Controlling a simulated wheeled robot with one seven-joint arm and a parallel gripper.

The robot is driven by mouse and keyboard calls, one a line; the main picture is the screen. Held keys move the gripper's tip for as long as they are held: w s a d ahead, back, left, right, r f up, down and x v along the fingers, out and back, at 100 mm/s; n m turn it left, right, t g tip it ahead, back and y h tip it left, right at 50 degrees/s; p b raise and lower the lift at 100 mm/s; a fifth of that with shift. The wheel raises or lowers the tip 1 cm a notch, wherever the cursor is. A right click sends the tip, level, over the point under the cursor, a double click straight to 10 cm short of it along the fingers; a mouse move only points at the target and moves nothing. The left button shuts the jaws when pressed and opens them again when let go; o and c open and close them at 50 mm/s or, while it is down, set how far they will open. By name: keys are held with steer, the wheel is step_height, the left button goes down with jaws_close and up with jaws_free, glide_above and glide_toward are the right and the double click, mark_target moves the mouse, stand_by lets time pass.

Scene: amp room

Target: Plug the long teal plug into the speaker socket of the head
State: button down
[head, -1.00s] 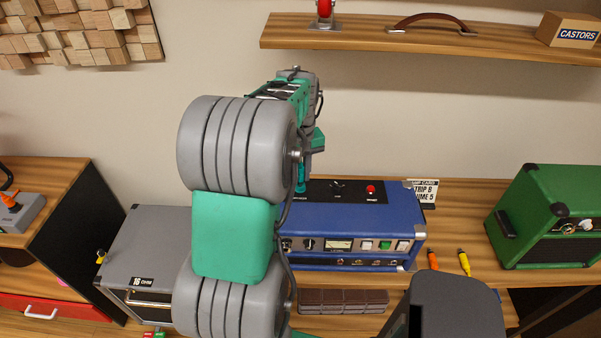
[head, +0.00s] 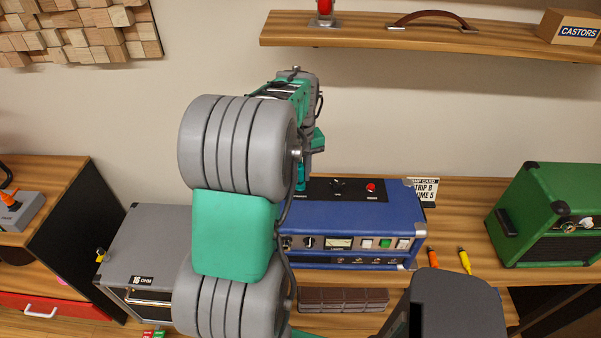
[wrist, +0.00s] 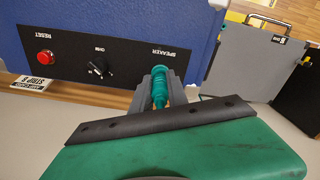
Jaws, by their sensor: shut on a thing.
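The head is a blue amplifier (head: 345,220), standing on the wooden bench. Its black top panel carries a red reset button (wrist: 45,58), an ohm knob (wrist: 99,67) and a SPEAKER label (wrist: 170,53). The teal plug (wrist: 160,87) is ribbed. My gripper (wrist: 161,80) is shut on it right beside the SPEAKER label. In the head view, the plug (head: 301,176) shows at the panel's left end, below my gripper (head: 301,166). The speaker socket is hidden behind the plug and fingers, so I cannot tell how deep the plug sits.
A grey 16 ohm cabinet (head: 155,245) stands left of the amplifier. A green cabinet (head: 550,210) stands at the right. An orange plug (head: 433,258) and a yellow plug (head: 464,262) lie between. An amp card (head: 424,191) stands behind. A wooden shelf (head: 370,38) hangs above.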

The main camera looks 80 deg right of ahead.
steer(key=shift+f, duration=0.15)
steer(key=c, duration=1.2)
jaws_free()
